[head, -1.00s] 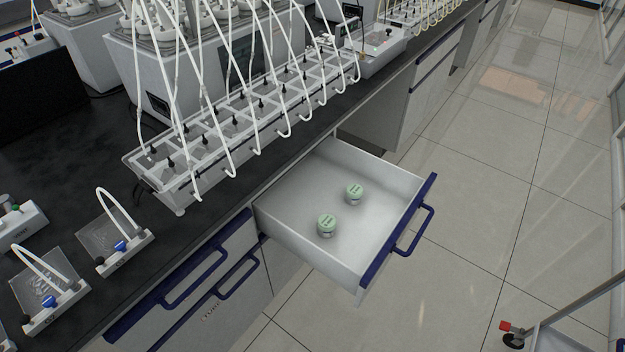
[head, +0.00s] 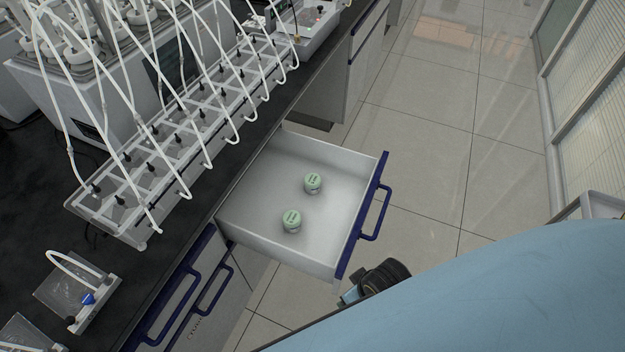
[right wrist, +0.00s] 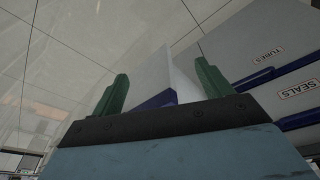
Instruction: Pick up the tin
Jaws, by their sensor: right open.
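Two small round tins with pale green lids stand upright in the open drawer (head: 262,215). The nearer tin (head: 291,220) is left of and in front of the farther tin (head: 313,183); they stand apart. My right arm comes in at the lower right of the head view, and its dark end is beside the drawer's front, outside it. In the right wrist view my right gripper (right wrist: 162,88) is open, with green fingers wide apart and nothing between them. No tin shows in that view. My left gripper is not in view.
The drawer's blue handle (head: 377,212) faces the aisle. A long rack with white tubes (head: 180,150) stands on the black bench (head: 170,245). Closed drawers labelled TUBES (right wrist: 266,52) and SEALS (right wrist: 300,89) show in the right wrist view. The floor (head: 430,130) beyond the drawer is clear.

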